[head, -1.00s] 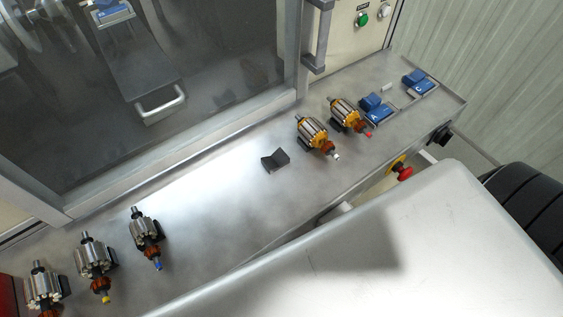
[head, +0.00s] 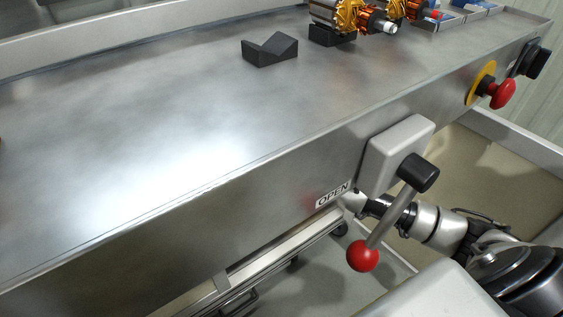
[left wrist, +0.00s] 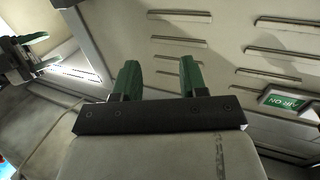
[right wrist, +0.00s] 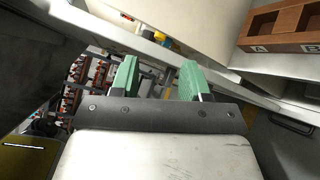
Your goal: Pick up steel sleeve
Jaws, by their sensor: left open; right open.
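I cannot make out a loose steel sleeve in any current view. My left gripper (left wrist: 158,76) is open and empty, its two green fingers apart, in the left wrist view. My right gripper (right wrist: 158,78) is open and empty in the right wrist view, its green fingers also apart. Neither gripper touches any object.
In the head view the steel bench (head: 150,130) is mostly bare. A black V-block (head: 270,50) stands beside an armature (head: 345,14). A red-knobbed lever (head: 385,225) and red stop button (head: 502,93) project from the front. A wooden bin (right wrist: 285,28) shows in the right wrist view.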

